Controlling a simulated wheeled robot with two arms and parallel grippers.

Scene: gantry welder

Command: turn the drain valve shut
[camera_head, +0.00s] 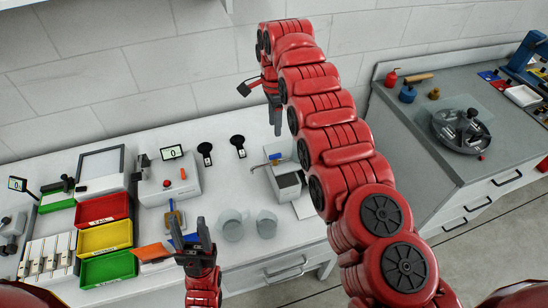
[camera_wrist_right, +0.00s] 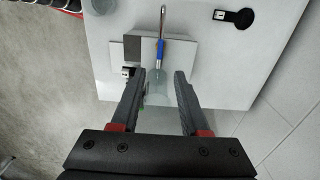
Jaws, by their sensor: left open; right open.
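A small grey bench unit (camera_head: 285,180) stands on the white bench below my right gripper in the head view. It has a thin metal spout and a blue lever (camera_head: 276,157), which I take to be the drain valve's handle. In the right wrist view the blue lever (camera_wrist_right: 160,50) lies in line with a metal rod, ahead of the gap between the fingers. My right gripper (camera_wrist_right: 162,75) is open, with nothing between its fingertips that I can see touched. The lever's exact angle is hard to tell.
Two clear beakers (camera_head: 232,225) stand between my left gripper and the unit. Red, yellow and green trays (camera_head: 105,238) are at the left. Two black round-ended items (camera_head: 205,150) lie behind the beakers. A grey cabinet (camera_head: 400,150) stands at the right.

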